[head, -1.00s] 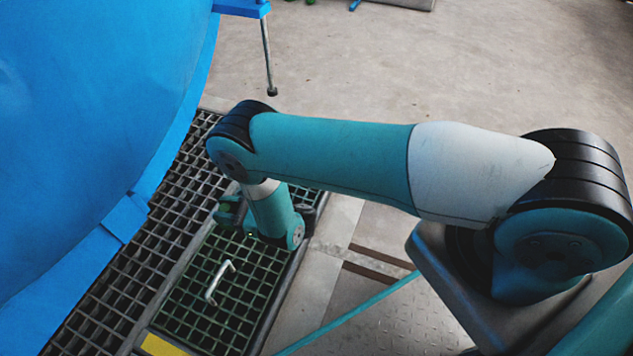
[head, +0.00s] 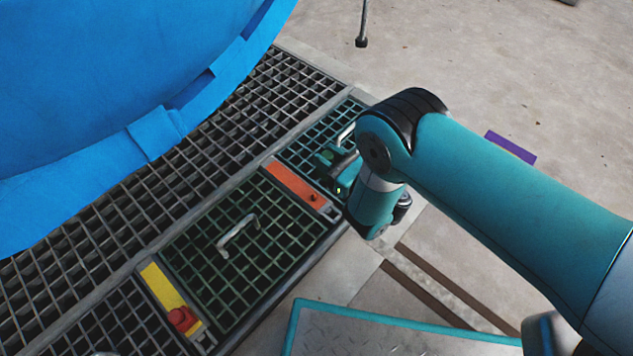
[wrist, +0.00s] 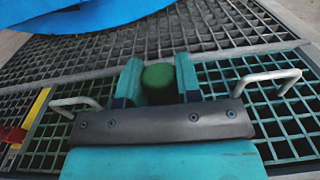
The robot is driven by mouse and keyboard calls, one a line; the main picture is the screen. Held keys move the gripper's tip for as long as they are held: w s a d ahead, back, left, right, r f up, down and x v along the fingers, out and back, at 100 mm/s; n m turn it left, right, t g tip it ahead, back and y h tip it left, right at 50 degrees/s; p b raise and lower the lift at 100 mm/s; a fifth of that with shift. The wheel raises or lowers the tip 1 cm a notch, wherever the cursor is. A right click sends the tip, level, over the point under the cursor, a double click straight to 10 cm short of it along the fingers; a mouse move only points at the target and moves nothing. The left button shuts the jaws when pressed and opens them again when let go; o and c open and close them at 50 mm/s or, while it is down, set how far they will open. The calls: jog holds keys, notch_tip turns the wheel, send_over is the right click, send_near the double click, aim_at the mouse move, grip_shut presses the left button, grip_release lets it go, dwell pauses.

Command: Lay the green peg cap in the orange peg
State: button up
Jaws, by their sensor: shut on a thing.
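My gripper (wrist: 159,82) is shut on the green peg cap (wrist: 160,76), which sits between the two teal fingers in the wrist view. In the head view my gripper (head: 338,168) is low over the green grating, just beyond the orange strip. The orange strip (head: 292,183) lies across the grating, with a small orange-red peg end (head: 314,198) near its right end. The held cap is apart from that peg end in the picture. The orange strip does not show in the wrist view, where my gripper hides what lies below it.
A yellow strip (head: 165,288) with a red cap (head: 182,318) lies nearer. Metal handles stand up from the grating panels, one (head: 238,236) between the strips. The big blue vessel (head: 110,80) rises at the left. A purple piece (head: 511,147) lies on open floor.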

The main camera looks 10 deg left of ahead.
jog(key=a+f+b, duration=0.2)
jog(key=f, duration=0.1)
jog(key=shift+s+a+f, duration=0.1)
jog(key=shift+s+a, duration=0.1)
jog(key=shift+s+a+y+b, duration=0.1)
jog(key=shift+a+y+b, duration=0.2)
jog(key=shift+a+b, duration=0.2)
jog(key=shift+d+p, duration=0.15)
jog(key=shift+p, duration=0.3)
notch_tip(320, 180, down, 6)
jog(key=b, duration=0.5)
dwell(1.4)
jog(key=shift+f+b, duration=0.4)
jog(key=shift+b, duration=0.05)
jog(key=shift+f+b, duration=1.3)
jog(key=shift+f, duration=0.15)
jog(key=o, duration=1)
